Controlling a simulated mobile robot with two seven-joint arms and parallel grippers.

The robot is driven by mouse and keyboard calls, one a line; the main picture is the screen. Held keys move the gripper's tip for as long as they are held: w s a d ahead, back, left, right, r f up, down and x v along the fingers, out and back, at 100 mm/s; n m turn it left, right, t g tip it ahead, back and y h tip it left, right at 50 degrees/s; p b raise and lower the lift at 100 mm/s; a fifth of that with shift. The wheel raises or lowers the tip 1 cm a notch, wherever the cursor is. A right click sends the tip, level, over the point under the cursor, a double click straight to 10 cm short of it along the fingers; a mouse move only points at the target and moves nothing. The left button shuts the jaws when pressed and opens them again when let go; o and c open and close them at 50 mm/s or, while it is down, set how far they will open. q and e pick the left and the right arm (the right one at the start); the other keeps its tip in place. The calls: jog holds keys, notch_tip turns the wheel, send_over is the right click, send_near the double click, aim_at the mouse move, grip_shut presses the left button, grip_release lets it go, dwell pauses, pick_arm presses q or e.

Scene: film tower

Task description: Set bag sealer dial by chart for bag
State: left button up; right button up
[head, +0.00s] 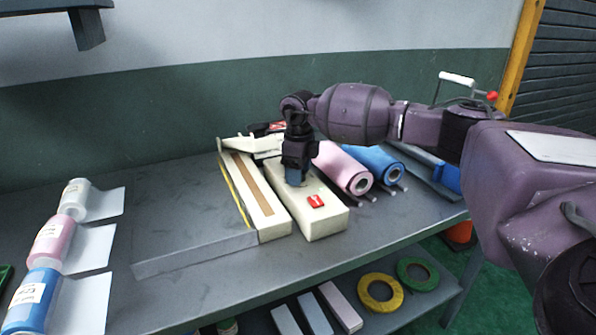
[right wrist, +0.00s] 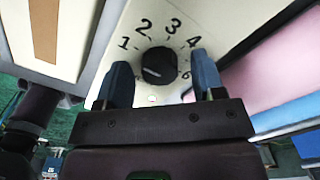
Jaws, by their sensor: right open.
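The cream bag sealer (head: 322,222) stands on the grey bench, with a red switch (head: 316,201) on its top. Its black dial (right wrist: 158,66) shows in the right wrist view, on a cream face marked with 1, 2, 3, 4 and 6; other marks are hidden by a finger. I cannot tell surely which number the dial points at. My right gripper (head: 296,178) points down over the sealer's top. Its blue fingers (right wrist: 162,80) are open, one on each side of the dial, with gaps showing. My left gripper is out of view. No chart is clearly readable.
Larger pink (head: 336,165) and blue (head: 368,161) rolls lie right of the sealer. Yellow (head: 381,292) and green (head: 417,273) tape rolls lie on the lower shelf.

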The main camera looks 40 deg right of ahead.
jog(key=c, duration=0.9)
jog(key=shift+c, duration=0.2)
